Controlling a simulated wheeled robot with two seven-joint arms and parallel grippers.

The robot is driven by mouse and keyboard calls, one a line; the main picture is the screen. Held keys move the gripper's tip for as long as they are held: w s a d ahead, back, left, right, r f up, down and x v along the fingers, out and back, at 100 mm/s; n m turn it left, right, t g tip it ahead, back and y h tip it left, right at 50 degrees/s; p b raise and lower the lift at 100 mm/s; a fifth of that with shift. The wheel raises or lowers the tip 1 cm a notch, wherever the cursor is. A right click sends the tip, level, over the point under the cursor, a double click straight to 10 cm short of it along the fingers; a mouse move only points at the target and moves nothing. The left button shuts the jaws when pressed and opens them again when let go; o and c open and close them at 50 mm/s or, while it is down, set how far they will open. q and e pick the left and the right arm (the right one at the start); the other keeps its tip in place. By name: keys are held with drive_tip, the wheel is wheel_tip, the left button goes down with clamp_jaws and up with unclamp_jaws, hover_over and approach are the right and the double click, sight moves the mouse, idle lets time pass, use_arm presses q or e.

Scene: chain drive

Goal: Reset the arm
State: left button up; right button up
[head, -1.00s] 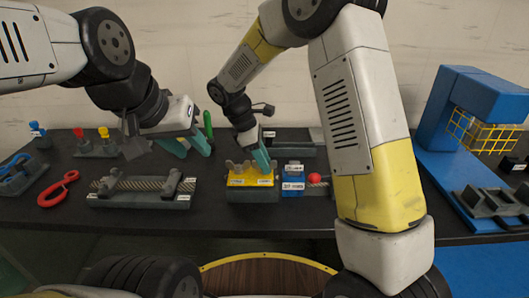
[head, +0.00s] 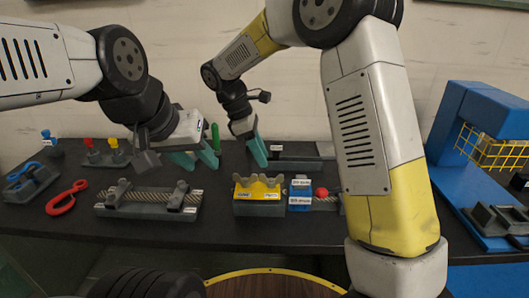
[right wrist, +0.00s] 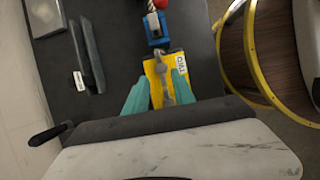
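My right gripper (head: 257,150) hangs above and behind the yellow block (head: 258,189), which sits in a grey holder. In the right wrist view its two teal fingers (right wrist: 157,91) stand apart on either side of the yellow block (right wrist: 152,69), which lies further off below. I cannot see anything held in it.
A chain fixture (head: 148,203), red-handled tool (head: 66,197) and blue tool (head: 22,174) lie at left. A blue block (head: 300,195) and red ball (head: 321,192) sit beside the yellow block. A blue stand with a yellow cage (head: 492,146) is at right. The front table strip is clear.

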drive_tip(key=s+d+r+m+t+y, duration=0.2)
drive_tip(key=s+d+r+m+y, duration=0.2)
drive_tip(key=s+d+r+m, duration=0.55)
drive_tip(key=s+d+r+m+t+y, duration=0.1)
drive_tip(key=s+d+m+t+y, duration=0.1)
drive_tip(key=s+d+m+t, duration=0.2)
drive_tip(key=shift+s+d+m+y, duration=0.3)
drive_tip(key=shift+s+d+m, duration=1.6)
drive_tip(key=shift+s, duration=1.2)
